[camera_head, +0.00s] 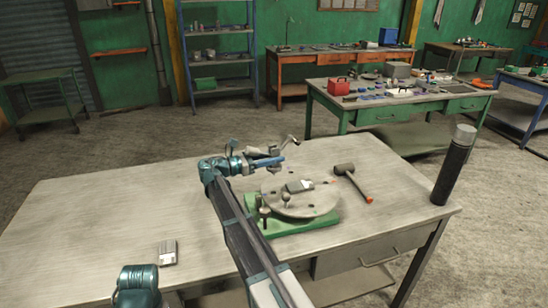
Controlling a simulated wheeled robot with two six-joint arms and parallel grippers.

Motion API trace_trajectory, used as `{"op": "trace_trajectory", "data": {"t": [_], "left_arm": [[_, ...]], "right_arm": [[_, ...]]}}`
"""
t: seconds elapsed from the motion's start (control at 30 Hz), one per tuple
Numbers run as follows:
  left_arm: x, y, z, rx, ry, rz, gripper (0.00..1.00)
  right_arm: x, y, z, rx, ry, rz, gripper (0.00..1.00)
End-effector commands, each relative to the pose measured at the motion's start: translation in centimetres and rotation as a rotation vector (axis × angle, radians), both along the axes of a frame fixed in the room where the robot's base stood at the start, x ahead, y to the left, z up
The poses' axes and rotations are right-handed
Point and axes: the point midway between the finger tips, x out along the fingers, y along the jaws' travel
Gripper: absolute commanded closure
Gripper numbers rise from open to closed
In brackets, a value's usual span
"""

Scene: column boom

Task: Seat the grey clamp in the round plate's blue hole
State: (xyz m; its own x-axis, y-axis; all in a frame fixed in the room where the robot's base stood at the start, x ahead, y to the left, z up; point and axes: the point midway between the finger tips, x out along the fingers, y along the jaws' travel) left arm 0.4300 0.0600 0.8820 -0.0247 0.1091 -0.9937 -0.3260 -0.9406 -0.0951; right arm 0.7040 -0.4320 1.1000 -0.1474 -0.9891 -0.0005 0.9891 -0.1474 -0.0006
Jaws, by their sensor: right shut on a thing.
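The round plate (318,203) is grey and lies on a green base (290,228) on the workbench. Several small upright fittings and a pale block (300,186) are on it. My right gripper (272,160) is shut on the grey clamp (290,141), just beyond the plate's far left edge. The clamp appears above the bench, its handle pointing up and right. The gripper partly hides it. My left gripper is not in view; only a teal part of my left arm shows at the bottom.
A mallet (346,170) lies right of the plate. A dark cylinder with a grey top (454,165) stands at the workbench's (95,215) right corner. A small grey item (168,252) lies at the front left. The bench's left side is mostly clear.

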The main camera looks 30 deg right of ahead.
Motion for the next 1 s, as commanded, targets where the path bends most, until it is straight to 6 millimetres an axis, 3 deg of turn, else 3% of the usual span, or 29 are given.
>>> {"op": "trace_trajectory", "data": {"t": [0.37,0.83,1.0], "left_arm": [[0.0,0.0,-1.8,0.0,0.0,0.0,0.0],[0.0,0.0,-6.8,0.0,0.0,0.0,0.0],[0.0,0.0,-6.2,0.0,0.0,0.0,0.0]], "right_arm": [[0.0,0.0,-1.8,-0.002,0.0,0.002,1.0],[0.0,0.0,-6.8,-0.002,-0.001,0.003,1.0],[0.0,0.0,-6.2,-0.002,-0.001,0.003,1.0]]}}
